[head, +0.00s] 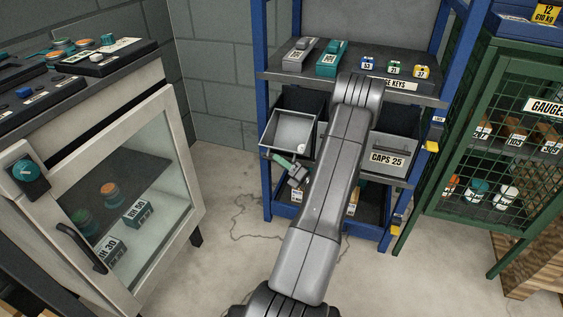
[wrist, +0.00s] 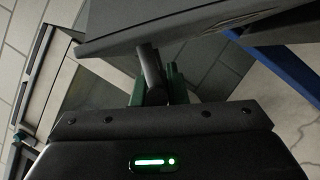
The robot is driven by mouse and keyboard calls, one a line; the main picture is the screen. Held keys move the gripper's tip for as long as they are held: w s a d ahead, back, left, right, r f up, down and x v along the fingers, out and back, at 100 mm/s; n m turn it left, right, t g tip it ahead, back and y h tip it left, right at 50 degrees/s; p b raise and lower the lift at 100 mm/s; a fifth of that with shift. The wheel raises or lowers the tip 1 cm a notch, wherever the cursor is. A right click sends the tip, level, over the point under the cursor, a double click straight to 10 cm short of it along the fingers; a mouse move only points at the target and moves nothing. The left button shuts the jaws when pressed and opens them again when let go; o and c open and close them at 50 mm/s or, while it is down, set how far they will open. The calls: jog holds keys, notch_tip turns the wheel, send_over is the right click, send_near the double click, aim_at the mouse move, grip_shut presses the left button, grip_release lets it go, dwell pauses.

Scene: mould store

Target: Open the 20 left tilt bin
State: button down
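The left tilt bin (head: 291,131) hangs in the blue rack, below the shelf, and is tipped forward so its pale inside shows. Its front label is hidden from the head view. In the wrist view the bin's grey underside or front (wrist: 190,22) crosses the top, with a dark handle bar (wrist: 152,68) below it. My gripper (head: 284,161) is just below the bin's front edge. Its green fingers (wrist: 156,88) sit on both sides of the handle bar and appear shut on it.
A grey bin labelled CAPS 25 (head: 388,157) hangs to the right, partly behind my arm. The rack's shelf (head: 300,73) above holds boxes and small tagged blocks. A glass-door cabinet (head: 120,200) stands left, a green mesh cabinet (head: 500,150) right. Floor between is clear.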

jog(key=shift+r, duration=0.1)
jog(key=shift+w+r+m+p, duration=0.15)
jog(key=shift+r+m+p, duration=0.2)
jog(key=shift+p, duration=0.5)
jog(key=shift+w+d+r+m+h+p, duration=0.15)
jog(key=shift+r+m+h+p, duration=0.15)
jog(key=shift+p, duration=0.3)
jog(key=shift+f, duration=0.1)
jog(key=c, duration=1.5)
grip_release()
jog(key=shift+o, duration=0.2)
jog(key=p+v, duration=0.2)
jog(key=v, duration=1.1)
jog(key=shift+s+d+f+p, duration=0.25)
jog(key=shift+p, duration=0.05)
